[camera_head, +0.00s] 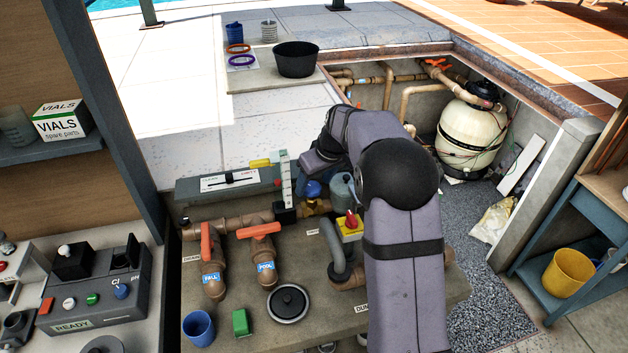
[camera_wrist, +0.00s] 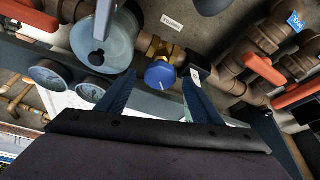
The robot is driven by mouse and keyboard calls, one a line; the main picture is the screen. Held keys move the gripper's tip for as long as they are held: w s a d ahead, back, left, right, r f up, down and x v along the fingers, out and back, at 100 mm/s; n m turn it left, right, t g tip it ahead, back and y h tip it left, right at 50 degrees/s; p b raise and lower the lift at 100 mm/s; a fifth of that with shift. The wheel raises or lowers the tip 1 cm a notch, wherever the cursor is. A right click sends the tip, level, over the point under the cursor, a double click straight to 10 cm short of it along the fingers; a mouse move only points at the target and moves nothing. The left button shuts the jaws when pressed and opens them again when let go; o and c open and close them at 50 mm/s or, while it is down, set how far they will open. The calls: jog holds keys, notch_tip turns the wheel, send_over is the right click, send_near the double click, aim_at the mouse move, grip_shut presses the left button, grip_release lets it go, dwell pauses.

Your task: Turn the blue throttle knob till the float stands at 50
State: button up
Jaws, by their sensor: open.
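The blue throttle knob (camera_head: 313,188) sits on a brass valve beside the upright white scale tube (camera_head: 286,180). The float and its reading are too small to make out. In the wrist view the knob (camera_wrist: 160,76) faces the camera, with a pale pointer line on its face. My gripper (camera_wrist: 158,82) is open, its two dark blue fingers spread to the left and right of the knob. I cannot tell whether either finger touches it. In the head view my wrist hides most of the gripper.
Orange-handled valves (camera_head: 259,231) on brown pipes stand left of the knob. A red-and-yellow switch (camera_head: 350,222) is close in front. A translucent round canister (camera_wrist: 104,50) and two gauges (camera_wrist: 48,74) crowd the wrist view's left side. A grey ledge (camera_head: 225,185) runs behind.

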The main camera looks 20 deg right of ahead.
jog(key=shift+w+f, duration=0.2)
jog(key=shift+f, duration=0.3)
jog(key=c, duration=1.1)
jog(key=shift+o, duration=0.2)
jog(key=shift+a, duration=0.1)
